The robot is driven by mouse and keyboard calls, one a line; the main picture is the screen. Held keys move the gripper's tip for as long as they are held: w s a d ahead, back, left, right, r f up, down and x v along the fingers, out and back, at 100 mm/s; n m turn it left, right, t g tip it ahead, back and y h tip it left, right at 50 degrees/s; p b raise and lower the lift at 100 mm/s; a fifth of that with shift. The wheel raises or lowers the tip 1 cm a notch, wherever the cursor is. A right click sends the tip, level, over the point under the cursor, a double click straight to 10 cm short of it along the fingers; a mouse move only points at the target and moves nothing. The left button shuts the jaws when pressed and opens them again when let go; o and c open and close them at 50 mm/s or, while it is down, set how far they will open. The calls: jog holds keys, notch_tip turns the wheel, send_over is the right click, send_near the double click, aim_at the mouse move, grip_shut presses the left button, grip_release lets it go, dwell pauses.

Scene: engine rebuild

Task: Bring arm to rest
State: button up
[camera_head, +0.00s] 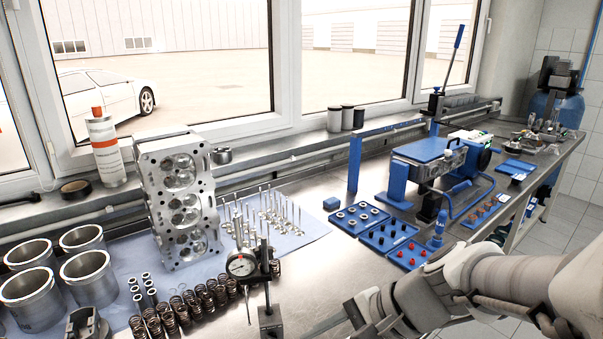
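My arm (475,272) reaches in from the lower right corner, over the front edge of the metal workbench (345,262). Its white and grey links run leftward to the wrist part (408,303) near the bottom edge of the picture. No fingertips show, so I cannot see whether my gripper holds anything. The wrist part is right of the dial gauge stand (268,320) and appears apart from it. It is in front of the blue trays with small parts.
A cylinder head (182,200) stands upright on a blue cloth, with valves, springs and cylinder liners (92,278) around it. Blue trays (408,254) and a blue press-like machine (425,150) are at the right. Bare bench lies between the gauge and the trays.

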jog(key=s+d+r+n+t+h, duration=0.3)
jog(key=d+r+n+h, duration=0.3)
jog(key=d+n+h, duration=0.2)
jog(key=d+n, duration=0.2)
jog(key=d, duration=0.1)
jog(key=shift+s+r+n, duration=0.3)
jog(key=shift+s+r, duration=0.05)
jog(key=shift+r, duration=0.05)
